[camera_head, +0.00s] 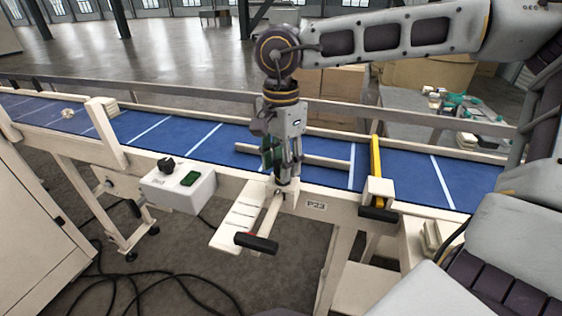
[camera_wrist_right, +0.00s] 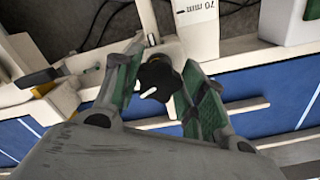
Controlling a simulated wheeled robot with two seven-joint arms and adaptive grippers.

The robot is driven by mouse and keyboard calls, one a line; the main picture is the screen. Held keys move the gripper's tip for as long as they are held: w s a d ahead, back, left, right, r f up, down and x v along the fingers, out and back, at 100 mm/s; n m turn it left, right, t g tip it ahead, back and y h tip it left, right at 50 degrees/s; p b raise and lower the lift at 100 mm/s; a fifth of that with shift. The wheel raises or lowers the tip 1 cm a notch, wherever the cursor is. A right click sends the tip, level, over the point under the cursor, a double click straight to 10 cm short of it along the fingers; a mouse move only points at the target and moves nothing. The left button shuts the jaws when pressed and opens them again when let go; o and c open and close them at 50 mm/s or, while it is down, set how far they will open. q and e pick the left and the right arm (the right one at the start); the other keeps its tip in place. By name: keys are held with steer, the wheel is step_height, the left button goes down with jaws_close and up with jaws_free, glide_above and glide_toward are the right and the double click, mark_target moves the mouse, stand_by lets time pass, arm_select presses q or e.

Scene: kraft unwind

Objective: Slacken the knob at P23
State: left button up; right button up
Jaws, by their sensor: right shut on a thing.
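The P23 label (camera_head: 316,206) is on the cream side rail of the blue conveyor in the head view. My right gripper (camera_head: 282,178) points down over the rail just left of this label. In the right wrist view, a black lobed knob (camera_wrist_right: 160,78) with a white mark sits between the green finger pads of my right gripper (camera_wrist_right: 162,70), which is shut on it. In the head view the gripper hides the knob. A cream slide bracket (camera_head: 236,222) with a black-ended bar (camera_head: 257,243) sticks out below the gripper. My left gripper is not in view.
A grey control box (camera_head: 178,187) with a black knob and green button is left of the bracket. A yellow bar (camera_head: 376,158) stands right of the gripper. A pale guide bar (camera_head: 330,160) lies over the blue belt (camera_head: 215,148). Black cables lie on the floor.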

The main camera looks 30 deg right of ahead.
steer(key=shift+s+f, duration=0.15)
steer(key=shift+f, duration=0.1)
steer(key=o, duration=1.1)
steer(key=shift+r, duration=0.1)
steer(key=shift+r, duration=0.15)
steer(key=shift+r, duration=5.95)
steer(key=shift+f, duration=0.15)
steer(key=shift+f, duration=5.35)
